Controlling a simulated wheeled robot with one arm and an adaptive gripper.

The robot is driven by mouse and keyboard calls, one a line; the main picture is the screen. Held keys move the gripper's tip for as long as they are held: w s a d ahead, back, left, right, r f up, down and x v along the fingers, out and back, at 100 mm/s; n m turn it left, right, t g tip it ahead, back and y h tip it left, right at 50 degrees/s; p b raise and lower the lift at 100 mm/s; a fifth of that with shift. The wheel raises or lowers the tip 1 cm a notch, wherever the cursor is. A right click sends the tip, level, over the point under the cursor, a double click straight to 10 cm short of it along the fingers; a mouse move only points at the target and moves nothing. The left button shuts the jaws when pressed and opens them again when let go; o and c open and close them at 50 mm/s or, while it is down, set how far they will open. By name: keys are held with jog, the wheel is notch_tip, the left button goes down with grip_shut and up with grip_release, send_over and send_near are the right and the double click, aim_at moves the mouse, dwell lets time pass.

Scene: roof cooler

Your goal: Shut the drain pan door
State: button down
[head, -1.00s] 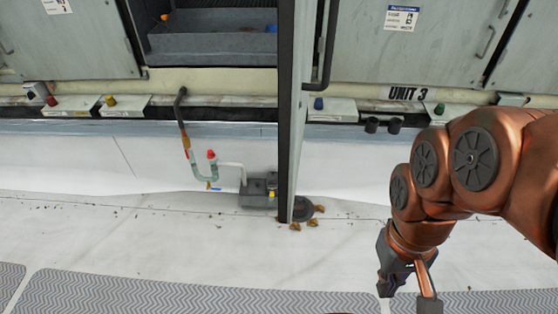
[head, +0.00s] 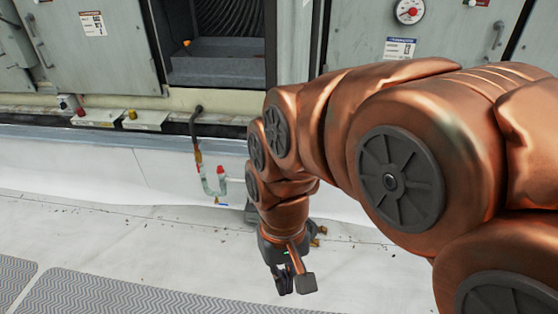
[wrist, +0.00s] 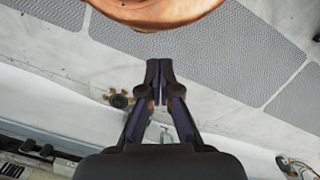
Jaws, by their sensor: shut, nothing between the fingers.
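The drain pan door (head: 292,45) stands open, seen nearly edge-on, swung out from the cabinet at the right side of the opening. Its lower part is hidden behind my arm. The dark drain pan (head: 215,75) shows inside the open bay to its left. My gripper (head: 286,288) points down over the roof floor, in front of and below the door, with its fingers together and empty. The shut fingers also show in the wrist view (wrist: 160,75). I cannot make out the door in the wrist view.
A pipe trap (head: 212,182) hangs below the bay, left of my gripper. A round floor drain (wrist: 120,99) with leaves lies near the fingers. Grey walkway mats (head: 130,295) cover the front floor. Other cabinet panels (head: 90,50) are shut.

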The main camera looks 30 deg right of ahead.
jog(key=w+d+r+m+t+y, duration=0.4)
jog(key=w+d+m, duration=0.3)
jog(key=w+m, duration=0.5)
jog(key=w+d+r+m+t+y+b, duration=0.1)
jog(key=d+r+m+t, duration=0.15)
jog(key=d+m, duration=0.5)
jog(key=d+r+m+t, duration=0.2)
jog(key=d+r+m, duration=0.25)
jog(key=d, duration=0.65)
jog(key=w+r+p+x, duration=0.1)
jog(key=x, duration=0.5)
jog(key=a+r+p+x, duration=0.1)
jog(key=x, duration=0.6)
jog(key=shift+w+a+m+p, duration=0.15)
jog(key=shift+w+m+p, duration=0.15)
jog(key=shift+w+p, duration=0.1)
jog(key=shift+r, duration=0.1)
